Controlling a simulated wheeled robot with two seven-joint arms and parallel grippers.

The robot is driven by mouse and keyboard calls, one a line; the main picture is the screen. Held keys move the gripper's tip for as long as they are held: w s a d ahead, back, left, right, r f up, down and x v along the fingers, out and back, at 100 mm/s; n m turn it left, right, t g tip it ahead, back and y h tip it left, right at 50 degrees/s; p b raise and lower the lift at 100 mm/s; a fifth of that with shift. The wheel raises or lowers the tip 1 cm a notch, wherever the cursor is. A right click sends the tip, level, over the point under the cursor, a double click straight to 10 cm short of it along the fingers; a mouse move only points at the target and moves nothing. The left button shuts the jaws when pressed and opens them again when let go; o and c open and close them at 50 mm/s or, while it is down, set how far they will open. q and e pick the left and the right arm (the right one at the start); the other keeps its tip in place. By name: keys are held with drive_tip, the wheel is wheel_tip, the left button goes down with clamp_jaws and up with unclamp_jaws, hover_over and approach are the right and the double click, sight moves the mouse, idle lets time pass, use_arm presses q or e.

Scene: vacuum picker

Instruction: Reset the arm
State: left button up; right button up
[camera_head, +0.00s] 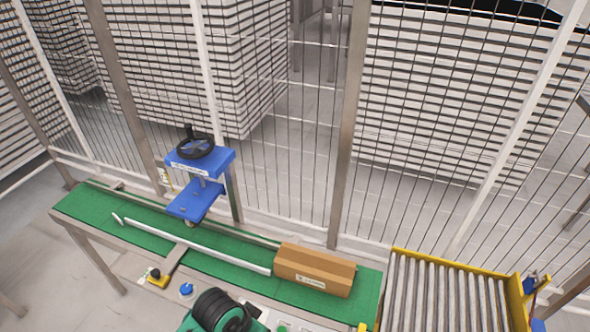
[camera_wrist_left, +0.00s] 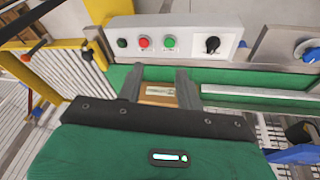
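In the head view a brown cardboard box (camera_head: 314,270) lies on the right part of the green conveyor belt (camera_head: 100,203). A green and black part at the bottom edge of this view appears to be my own arm; no gripper fingers show there. In the left wrist view my left gripper (camera_wrist_left: 161,80) has its two grey fingers spread apart. Part of the box (camera_wrist_left: 158,92) shows between and beyond them, with no visible grip on it. The rest of the box is hidden behind the gripper body. My right gripper is in neither view.
A blue press-like unit (camera_head: 200,170) with a black handwheel stands over the belt. A white rail (camera_head: 200,245) runs along it. A yellow-framed roller conveyor (camera_head: 440,290) is at the right. A control panel (camera_wrist_left: 175,42) with buttons borders the belt. Wire fencing closes the back.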

use_arm(q)
drive_tip(key=s+a+r+n+t+y, duration=0.1)
drive_tip(key=s+a+r+n+y, duration=0.3)
drive_tip(key=s+a, duration=0.85)
wheel_tip(320, 180, down, 31)
drive_tip(key=a+g+h, duration=0.1)
drive_tip(key=s+a+f, duration=0.2)
drive_tip(key=s+f, duration=0.7)
drive_tip(key=f, duration=0.1)
drive_tip(key=s+a+f+g, duration=0.1)
drive_tip(key=s+f, duration=0.9)
drive_tip(key=shift+a+n, duration=0.3)
drive_tip(key=shift+a, duration=0.05)
drive_tip(key=shift+w, duration=0.1)
